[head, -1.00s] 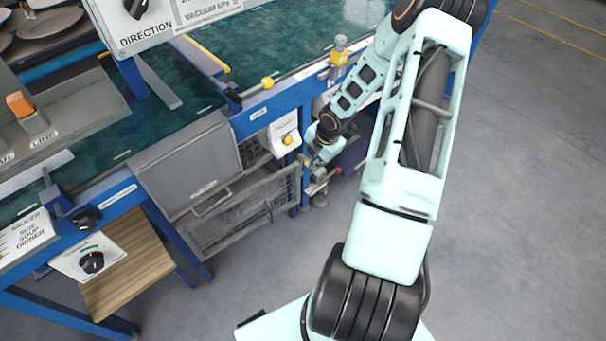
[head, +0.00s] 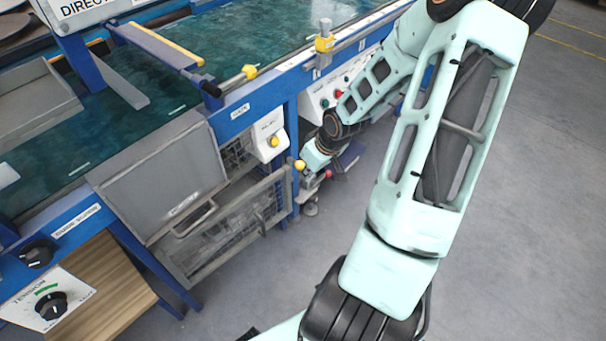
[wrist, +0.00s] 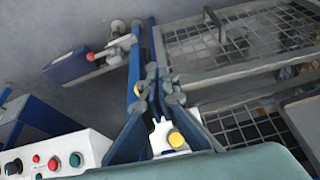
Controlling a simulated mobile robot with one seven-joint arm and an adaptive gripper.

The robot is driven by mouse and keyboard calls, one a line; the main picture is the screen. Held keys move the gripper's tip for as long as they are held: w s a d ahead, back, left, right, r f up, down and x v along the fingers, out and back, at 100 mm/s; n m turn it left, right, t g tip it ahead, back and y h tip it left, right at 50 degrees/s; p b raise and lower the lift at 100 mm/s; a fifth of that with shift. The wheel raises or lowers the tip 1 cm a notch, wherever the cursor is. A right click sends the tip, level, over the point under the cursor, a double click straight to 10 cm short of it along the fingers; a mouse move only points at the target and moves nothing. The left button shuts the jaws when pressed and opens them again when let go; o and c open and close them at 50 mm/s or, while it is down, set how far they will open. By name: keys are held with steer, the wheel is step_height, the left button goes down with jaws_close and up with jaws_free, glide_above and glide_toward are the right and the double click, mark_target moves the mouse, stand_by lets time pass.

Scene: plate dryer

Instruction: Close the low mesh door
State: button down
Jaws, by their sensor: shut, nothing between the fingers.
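The low mesh door (head: 236,232) is a grey-framed wire panel low on the blue machine in the head view, below a solid grey panel (head: 165,180) with a bar handle (head: 195,218). It stands out from the machine, with a gap behind its top edge. In the wrist view the mesh (wrist: 225,45) fills the upper right. My gripper (wrist: 162,86) is shut and empty, beside the door frame's end near a blue post. In the head view my gripper (head: 302,178) is small and partly hidden; whether it touches the door is unclear.
A white box with a yellow knob (head: 269,137) hangs just above the door's right end. A blue leg (head: 291,150) and a white control panel with buttons (head: 330,92) are close to my arm. A wooden shelf (head: 95,275) is at lower left. Floor in front is clear.

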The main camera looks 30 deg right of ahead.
steer(key=w+a+f+b, duration=0.1)
steer(key=w+f+b, duration=0.4)
steer(key=w+f, duration=0.2)
steer(key=shift+a+f, duration=0.35)
steer(key=shift+f, duration=0.05)
